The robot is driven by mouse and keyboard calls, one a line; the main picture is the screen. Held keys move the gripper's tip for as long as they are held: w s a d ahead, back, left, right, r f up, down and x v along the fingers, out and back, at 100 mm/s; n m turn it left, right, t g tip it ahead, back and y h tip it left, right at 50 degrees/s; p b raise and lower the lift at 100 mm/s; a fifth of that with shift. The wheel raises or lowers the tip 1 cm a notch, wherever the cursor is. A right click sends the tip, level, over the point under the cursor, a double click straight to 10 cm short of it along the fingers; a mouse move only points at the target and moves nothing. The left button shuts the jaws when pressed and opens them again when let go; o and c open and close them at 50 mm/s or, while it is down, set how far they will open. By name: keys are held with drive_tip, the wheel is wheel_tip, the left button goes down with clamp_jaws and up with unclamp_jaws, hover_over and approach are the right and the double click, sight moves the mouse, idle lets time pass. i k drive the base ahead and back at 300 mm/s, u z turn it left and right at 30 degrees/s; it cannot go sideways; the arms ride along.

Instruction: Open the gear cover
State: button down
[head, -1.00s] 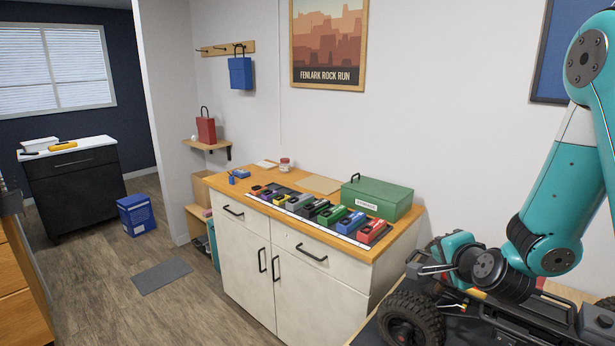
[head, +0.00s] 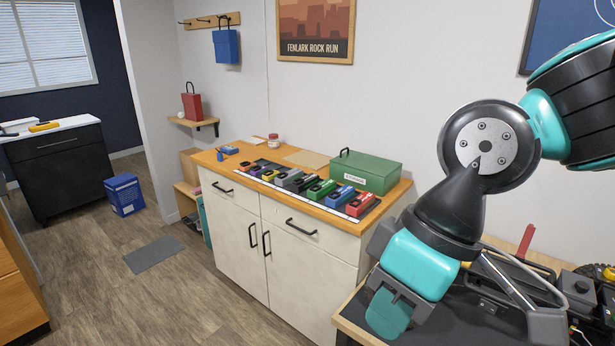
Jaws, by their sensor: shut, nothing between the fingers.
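The crawler chassis (head: 578,290) is on the dark-topped bench at the lower right of the head view, cut off by the picture's edge. I cannot make out which part is the gear cover. My arm hangs down over the bench's left end, with its teal and black wrist in front.
A cabinet (head: 238,235) stands left of the bench. Its wooden top holds a row of coloured boxes (head: 320,188), a green case (head: 365,172) and a small jar (head: 273,140). A blue box (head: 124,194) and a grey mat (head: 153,254) are on the floor. The floor between is clear.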

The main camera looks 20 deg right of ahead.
sight(579, 287)
drive_tip(key=z, duration=1.75)
drive_tip(key=k, duration=0.45)
drive_tip(key=u, duration=0.5)
drive_tip(key=i, duration=0.9)
drive_tip(key=z, duration=0.55)
